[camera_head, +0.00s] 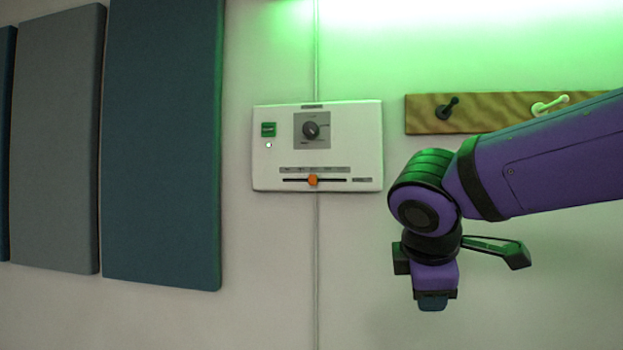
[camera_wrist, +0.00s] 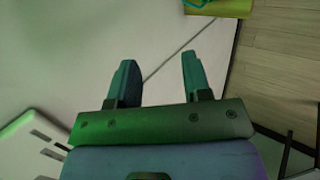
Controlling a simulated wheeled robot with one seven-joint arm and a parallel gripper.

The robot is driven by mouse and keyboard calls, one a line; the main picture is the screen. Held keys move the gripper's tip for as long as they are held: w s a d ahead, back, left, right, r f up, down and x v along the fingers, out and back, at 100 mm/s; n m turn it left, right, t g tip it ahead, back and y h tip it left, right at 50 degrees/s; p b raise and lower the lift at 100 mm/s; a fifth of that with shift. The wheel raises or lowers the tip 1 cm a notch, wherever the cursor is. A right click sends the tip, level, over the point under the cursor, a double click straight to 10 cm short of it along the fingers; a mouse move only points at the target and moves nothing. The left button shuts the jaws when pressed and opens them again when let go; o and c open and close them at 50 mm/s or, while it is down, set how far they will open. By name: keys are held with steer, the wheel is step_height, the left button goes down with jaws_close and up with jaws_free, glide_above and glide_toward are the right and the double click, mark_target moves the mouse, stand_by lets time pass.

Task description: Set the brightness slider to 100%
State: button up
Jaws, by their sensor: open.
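A white control panel (camera_head: 365,145) is mounted on the wall in the head view. Near its lower edge is a dark horizontal slider track (camera_head: 335,180) with small labels above it, too small to read. The orange slider knob (camera_head: 313,180) sits near the middle of the track. My gripper (camera_head: 433,303) hangs to the right of and below the panel, apart from it, pointing down. In the wrist view its two fingers (camera_wrist: 157,68) are spread apart with nothing between them. The slider knob cannot be made out in the wrist view.
The panel also carries a dark rotary knob (camera_head: 310,130) and a green button (camera_head: 268,129). A wooden rail with pegs (camera_head: 424,114) is at upper right, close to my arm. Blue and grey wall panels (camera_head: 160,140) hang at left. The wall below the control panel is clear.

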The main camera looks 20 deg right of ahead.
steer(key=w+a+r+n+t+h, duration=0.3)
steer(key=w+a+r+n, duration=0.1)
steer(key=w+r+n, duration=0.35)
steer(key=n+t, duration=0.7)
steer(key=n, duration=0.4)
glide_toward(312, 177)
steer(key=shift+h, duration=0.4)
steer(key=x, duration=0.9)
steer(key=shift+w+a+f, duration=0.1)
steer(key=shift+w+f, duration=0.05)
steer(key=shift+f, duration=0.05)
